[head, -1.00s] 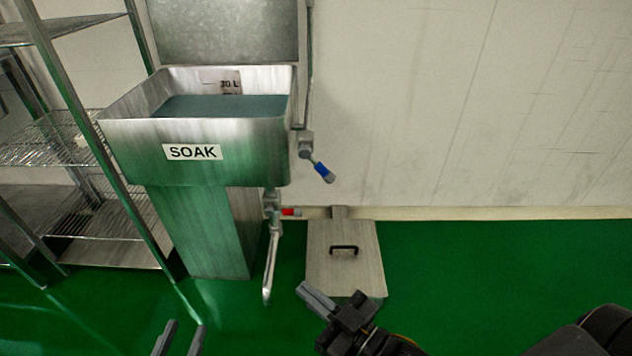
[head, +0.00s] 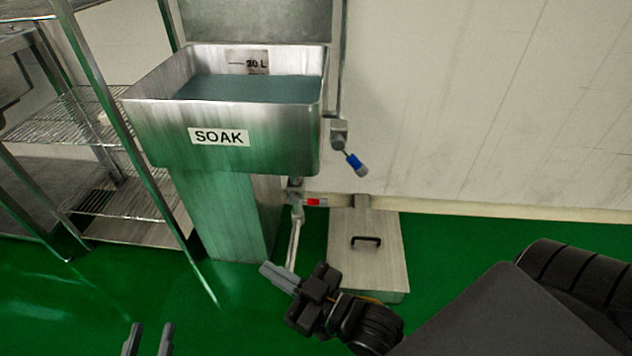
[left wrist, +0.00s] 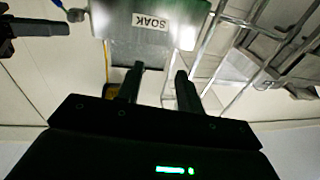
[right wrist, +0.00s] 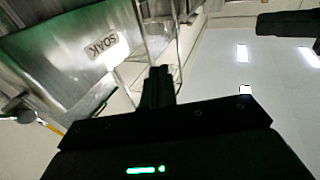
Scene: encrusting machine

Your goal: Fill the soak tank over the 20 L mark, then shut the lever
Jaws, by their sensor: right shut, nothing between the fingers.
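The steel soak tank (head: 240,137), labelled SOAK, stands at the left centre in the head view. Grey-blue water (head: 250,88) lies in it, its surface just below the visible litre mark (head: 257,64), whose first digit is hard to read. A blue-handled lever (head: 357,164) hangs slanting down and right beside the tank's right side. A red-handled valve (head: 316,202) sits lower, on the drain pipe (head: 294,240). My right gripper (head: 279,277) is shut and empty, low in front of the pipe's lower end. My left gripper (head: 148,338) is open and empty at the bottom edge.
A wire shelf rack (head: 80,123) stands left of the tank. A steel floor plate or box with a black handle (head: 380,225) lies right of the drain pipe. A pale wall (head: 480,110) closes the back. Green floor is clear in front of the tank.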

